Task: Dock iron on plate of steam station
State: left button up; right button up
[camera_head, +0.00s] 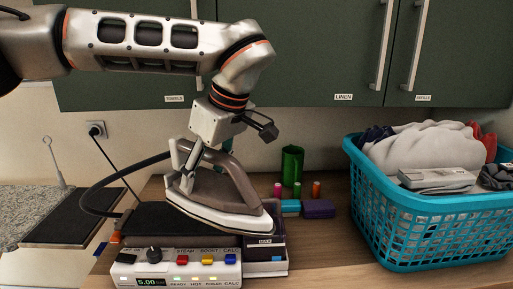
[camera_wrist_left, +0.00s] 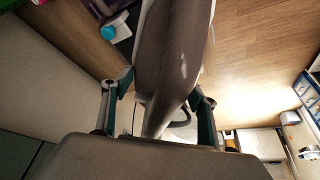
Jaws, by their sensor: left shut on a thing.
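The iron (camera_head: 228,200) is brown-grey with a pale soleplate edge, its nose pointing right and tilted slightly down. My left gripper (camera_head: 196,157) is shut on its handle, which also shows between the two fingers in the left wrist view (camera_wrist_left: 175,60). The steam station (camera_head: 185,268) stands on the wooden counter, with a knob, coloured buttons and a lit display. Its dark plate (camera_head: 150,220) lies below and left of the iron, which hides the plate's right part. The iron appears held above it; the exact gap is unclear. My right gripper is not in view.
A dark hose (camera_head: 88,190) loops left from the iron. A purple MAX tank (camera_head: 268,243) sits at the station's right end. Thread spools (camera_head: 297,190), a green cup (camera_head: 291,165) and a turquoise laundry basket (camera_head: 430,225) stand to the right. Green cabinets (camera_head: 310,50) hang above.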

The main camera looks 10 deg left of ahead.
pick_arm(q)
jog(key=s+a+f+n+g+p, duration=0.1)
jog(key=s+a+f+n+p, duration=0.1)
jog(key=a, duration=0.5)
jog(key=s+a+f+n+g+p, duration=0.1)
jog(key=s+a+f+n+g, duration=0.1)
jog(key=s+a+f+n, duration=0.2)
jog(key=a+n, duration=0.1)
jog(key=a, duration=0.2)
jog(key=shift+s+f+p, duration=0.25)
jog(key=shift+s+p, duration=0.1)
jog(key=shift+s, duration=0.05)
jog(key=shift+w, duration=0.15)
jog(key=shift+w+a+f, duration=0.55)
jog(key=shift+w+f, duration=0.15)
jog(key=shift+w, duration=1.55)
jog(key=shift+w+a+f, duration=0.5)
jog(key=shift+w+f, duration=0.2)
jog(key=shift+w, duration=1.5)
jog(key=shift+w+a+f, duration=0.55)
jog(key=shift+w+f, duration=0.15)
jog(key=shift+w, duration=1.55)
